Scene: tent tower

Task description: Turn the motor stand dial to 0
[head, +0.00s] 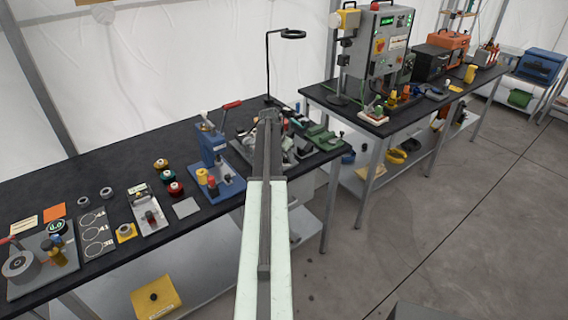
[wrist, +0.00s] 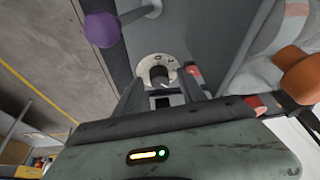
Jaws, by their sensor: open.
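In the wrist view, a round pale dial plate with dark marks surrounds a dark dial knob (wrist: 158,75) on a grey panel. I take this to be the motor stand dial; its numbers are too small to read, so I cannot tell its setting. My gripper (wrist: 161,84) is open, with one finger on either side of the knob in the picture. I cannot tell whether the fingers touch it. In the head view, my arm reaches over the dark bench (head: 110,215) to its far end and hides the dial.
Near the dial are a purple ball knob (wrist: 101,29), a red part (wrist: 193,71) and an orange-brown rounded object (wrist: 303,77). In the head view, a blue press (head: 213,150) and a green tool (head: 322,137) flank my arm. Open floor (head: 420,200) lies to the right.

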